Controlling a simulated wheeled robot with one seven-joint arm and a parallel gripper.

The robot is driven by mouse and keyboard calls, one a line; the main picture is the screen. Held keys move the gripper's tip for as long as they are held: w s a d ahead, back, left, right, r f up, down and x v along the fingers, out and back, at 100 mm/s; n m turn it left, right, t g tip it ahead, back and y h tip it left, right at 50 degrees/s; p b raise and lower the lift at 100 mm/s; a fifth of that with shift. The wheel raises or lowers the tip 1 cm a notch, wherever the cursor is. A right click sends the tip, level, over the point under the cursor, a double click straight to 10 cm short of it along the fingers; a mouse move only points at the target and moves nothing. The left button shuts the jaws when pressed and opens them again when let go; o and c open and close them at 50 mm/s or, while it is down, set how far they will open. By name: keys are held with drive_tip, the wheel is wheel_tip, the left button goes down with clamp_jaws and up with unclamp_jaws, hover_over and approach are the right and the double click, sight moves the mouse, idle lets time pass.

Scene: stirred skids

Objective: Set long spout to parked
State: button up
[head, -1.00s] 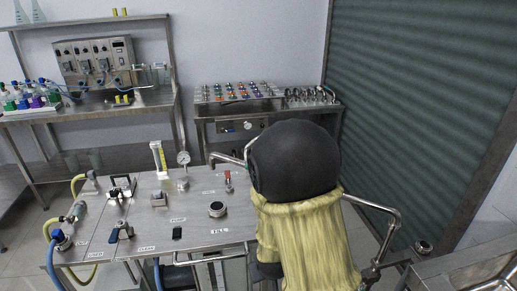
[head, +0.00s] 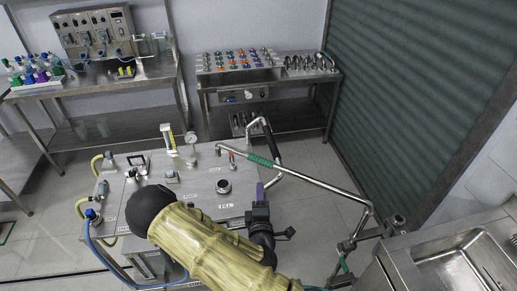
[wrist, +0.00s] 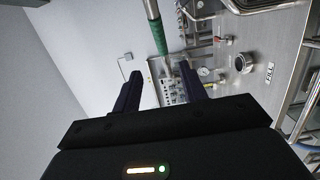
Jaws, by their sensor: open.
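The long spout (head: 318,184) is a thin steel pipe with a green sleeve (head: 261,160). It runs from a pivot at the right, by the sink, to a bent tip over the steel skid top (head: 205,205). My gripper (head: 262,188) is open and empty, below the green sleeve in the head view and apart from it as far as I can tell. In the wrist view my gripper (wrist: 161,82) has both dark fingers spread, and the green sleeve (wrist: 158,37) shows beyond them, roughly in line with the gap. No label reading "parked" is legible.
A second bent pipe with a black grip (head: 271,142) stands just behind the spout. A steel sink (head: 462,265) is at the lower right. The skid carries a gauge (head: 191,139), a FILL port (head: 223,185) and valves. Floor is clear before the shutter.

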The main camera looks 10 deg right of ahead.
sight(259, 163)
drive_tip(key=shift+w, duration=0.1)
drive_tip(key=w+d+p, duration=0.1)
drive_tip(key=w+p, duration=0.1)
drive_tip(key=w, duration=0.3)
drive_tip(key=w+d+p, duration=0.1)
drive_tip(key=w+p, duration=0.1)
drive_tip(key=w, duration=0.4)
drive_tip(key=w+d+p, duration=0.1)
drive_tip(key=w+p, duration=0.1)
drive_tip(key=w, duration=0.4)
drive_tip(key=shift+p, duration=0.35)
drive_tip(key=shift+f, duration=0.1)
clamp_jaws()
